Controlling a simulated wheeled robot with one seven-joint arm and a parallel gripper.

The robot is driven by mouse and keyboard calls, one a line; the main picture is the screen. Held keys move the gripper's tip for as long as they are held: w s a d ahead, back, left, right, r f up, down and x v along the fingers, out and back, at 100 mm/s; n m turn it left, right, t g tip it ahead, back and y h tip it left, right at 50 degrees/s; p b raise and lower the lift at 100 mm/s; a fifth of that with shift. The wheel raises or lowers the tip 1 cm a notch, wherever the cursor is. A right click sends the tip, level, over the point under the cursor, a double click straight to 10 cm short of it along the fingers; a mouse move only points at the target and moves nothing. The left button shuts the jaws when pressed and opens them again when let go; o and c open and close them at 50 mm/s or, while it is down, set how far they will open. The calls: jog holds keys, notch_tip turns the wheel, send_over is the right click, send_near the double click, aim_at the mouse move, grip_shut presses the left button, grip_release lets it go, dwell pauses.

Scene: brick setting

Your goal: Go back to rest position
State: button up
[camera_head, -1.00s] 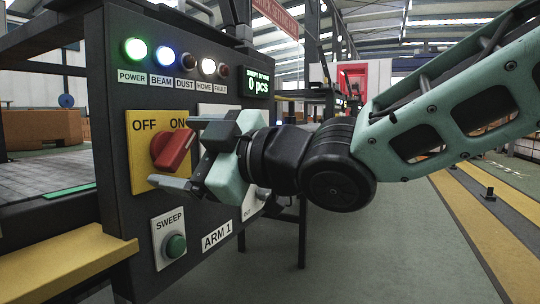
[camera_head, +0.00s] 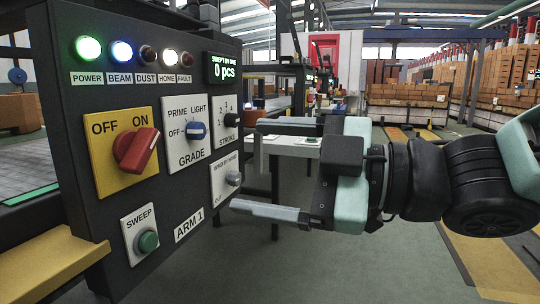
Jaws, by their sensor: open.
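My gripper (camera_head: 262,168) is open and empty. Its two fingers point left, and it stands to the right of the control panel (camera_head: 72,125), apart from the red knob. The red rotary knob (camera_head: 136,150) sits on a yellow OFF/ON plate (camera_head: 99,168), its upper end tilted toward ON. The arm reaches in from the right edge of the view.
The panel also carries a blue GRADE knob (camera_head: 196,130), a black STROKE knob (camera_head: 232,120), a green SWEEP button (camera_head: 148,241) and a display (camera_head: 224,69) reading 0 pcs. The POWER lamp (camera_head: 88,48) glows green. Open floor (camera_head: 310,270) lies right of the panel.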

dwell(0.3)
jog(key=w+d+f+m+t+h, duration=0.1)
jog(key=w+d+f+m+h, duration=0.1)
jog(key=f+m+h, duration=0.3)
jog(key=w+d+f+m+t+h, duration=0.1)
jog(key=w+d+f+m+h, duration=0.2)
jog(key=f, duration=0.5)
jog(key=s+d+f+m+g+h, duration=0.3)
jog(key=s+f+g+h, duration=0.1)
jog(key=s+f, duration=0.25)
jog(key=s+d+f+m+g+h, duration=0.3)
jog(key=s+d+f+g+h, duration=0.15)
jog(key=s, duration=0.35)
notch_tip(320, 180, up, 35)
jog(key=p, duration=3.5)
jog(key=shift+s+a+m, duration=0.2)
jog(key=shift+s+m, duration=0.1)
jog(key=shift+s, duration=0.15)
jog(key=shift+f+g+y, duration=0.1)
jog(key=shift+g+y, duration=0.15)
